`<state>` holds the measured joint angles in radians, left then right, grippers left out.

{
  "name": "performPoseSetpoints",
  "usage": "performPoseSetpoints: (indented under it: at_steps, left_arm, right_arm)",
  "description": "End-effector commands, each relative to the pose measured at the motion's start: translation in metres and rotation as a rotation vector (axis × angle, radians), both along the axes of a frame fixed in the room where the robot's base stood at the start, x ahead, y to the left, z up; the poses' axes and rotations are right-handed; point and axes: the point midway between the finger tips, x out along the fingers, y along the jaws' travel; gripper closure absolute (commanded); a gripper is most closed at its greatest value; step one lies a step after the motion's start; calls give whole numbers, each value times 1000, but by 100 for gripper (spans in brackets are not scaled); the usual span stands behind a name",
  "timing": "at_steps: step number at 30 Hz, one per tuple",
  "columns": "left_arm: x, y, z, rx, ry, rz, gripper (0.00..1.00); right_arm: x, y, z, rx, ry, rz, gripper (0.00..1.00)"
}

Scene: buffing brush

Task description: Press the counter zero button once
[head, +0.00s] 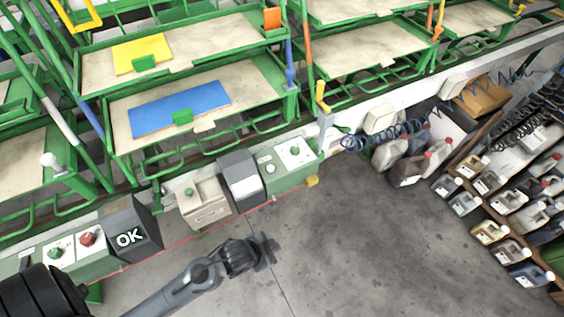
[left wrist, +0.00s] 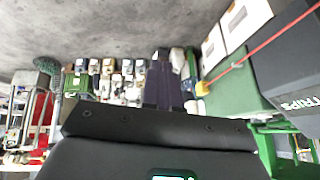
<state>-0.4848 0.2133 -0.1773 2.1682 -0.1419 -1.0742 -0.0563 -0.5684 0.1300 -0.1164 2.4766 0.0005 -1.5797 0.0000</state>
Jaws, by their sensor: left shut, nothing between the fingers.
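A dark box (head: 240,179), its screen turned from the head view, stands in the row of control boxes. In the left wrist view a dark box (left wrist: 298,85) carries the letters "TRIPS". Right of the dark box, a green control box (head: 292,176) has a green button (head: 295,151) on a white panel and a small pale button (head: 270,168). A beige box (head: 205,205) with a green button (head: 188,192) stands to its left. No label shows which is the counter zero button. My left gripper (head: 270,250) is shut and empty over the floor, apart from the boxes; its fingers show in the wrist view (left wrist: 162,85).
An "OK" screen (head: 129,236) and a green box with a red button (head: 87,239) stand at the left. Green racks (head: 270,75) rise behind the boxes. Jugs (head: 408,168) and shelved bottles (head: 490,230) fill the right. The floor (head: 370,255) in front is clear.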

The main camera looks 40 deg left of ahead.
Motion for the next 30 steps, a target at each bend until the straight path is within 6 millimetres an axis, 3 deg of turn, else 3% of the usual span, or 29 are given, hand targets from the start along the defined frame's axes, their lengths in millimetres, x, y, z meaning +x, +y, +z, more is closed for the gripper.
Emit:
performPoseSetpoints:
  at_steps: [1,8,14,18,24,30]
  left_arm:
    - [12,0,9,16,-32,-59,100]
    - [60,8,15,56,-165,-301,100]
    - [101,49,44,106,-226,-429,100]
    - [132,86,80,151,-257,-477,100]
    - [167,128,126,209,-287,-502,100]
    - [187,152,155,244,-302,-507,100]
  right_arm:
    - [-2,1,25,3,5,0,57]
    - [-9,8,89,19,18,0,57]
    - [-7,7,146,19,12,-5,57]
    - [-6,6,183,17,10,-5,57]
    - [-5,5,216,9,9,0,57]
    - [-5,3,233,4,8,3,57]
